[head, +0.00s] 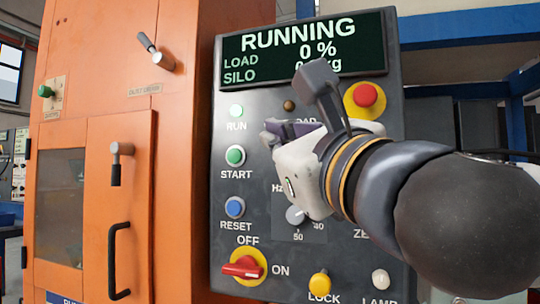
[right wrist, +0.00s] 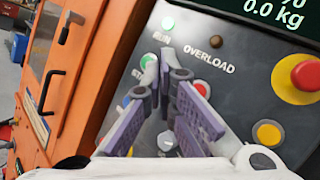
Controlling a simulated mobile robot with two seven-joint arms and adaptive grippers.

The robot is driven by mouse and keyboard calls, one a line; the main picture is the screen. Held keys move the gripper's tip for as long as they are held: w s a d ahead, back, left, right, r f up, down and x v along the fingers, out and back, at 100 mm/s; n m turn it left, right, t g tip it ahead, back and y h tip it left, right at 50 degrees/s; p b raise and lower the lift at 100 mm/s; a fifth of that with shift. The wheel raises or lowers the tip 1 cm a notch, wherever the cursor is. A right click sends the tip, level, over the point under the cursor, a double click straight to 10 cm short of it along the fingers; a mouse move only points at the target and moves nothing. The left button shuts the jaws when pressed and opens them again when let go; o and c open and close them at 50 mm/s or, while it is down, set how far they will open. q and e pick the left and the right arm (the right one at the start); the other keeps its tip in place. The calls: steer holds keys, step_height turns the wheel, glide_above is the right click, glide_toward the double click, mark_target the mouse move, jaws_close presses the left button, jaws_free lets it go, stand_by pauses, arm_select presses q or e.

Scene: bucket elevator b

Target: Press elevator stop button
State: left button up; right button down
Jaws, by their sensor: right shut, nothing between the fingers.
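A dark control panel (head: 262,190) carries the buttons. In the head view, my right gripper (head: 285,132) is in front of its middle, fingers toward the panel, covering part of the button rows. No button labelled stop is readable there. In the right wrist view, the right gripper (right wrist: 168,68) has its fingertips together with nothing between them. A red button (right wrist: 202,88) shows partly beside the right finger; its label is hidden. The green START button (head: 235,155) is left of the gripper. I cannot tell whether the fingertips touch the panel. My left gripper is not in view.
The display (head: 305,48) reads RUNNING. A large red mushroom button on yellow (head: 365,95) is at the upper right. The blue RESET button (head: 235,207), a red rotary switch (head: 243,267) and a yellow LOCK button (head: 320,283) are lower. An orange cabinet (head: 180,180) stands left.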

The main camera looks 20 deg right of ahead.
arm_select(q)
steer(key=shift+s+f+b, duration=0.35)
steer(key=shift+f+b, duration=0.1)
steer(key=shift+b, duration=0.05)
arm_select(e)
steer(key=w+d, duration=0.5)
steer(key=w, duration=0.2)
steer(key=shift+w, duration=0.25)
stand_by(0.8)
steer(key=shift+w+d, duration=0.25)
steer(key=shift+w, duration=0.05)
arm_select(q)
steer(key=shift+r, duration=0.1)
arm_select(e)
steer(key=shift+w+d+f, duration=0.1)
steer(key=shift+w+d, duration=0.15)
steer(key=shift+w, duration=0.15)
stand_by(0.7)
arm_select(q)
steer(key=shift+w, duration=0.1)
arm_select(e)
steer(key=shift+s+a, duration=0.1)
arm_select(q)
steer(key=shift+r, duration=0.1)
arm_select(e)
steer(key=shift+s+a, duration=0.35)
steer(key=shift+s, duration=0.25)
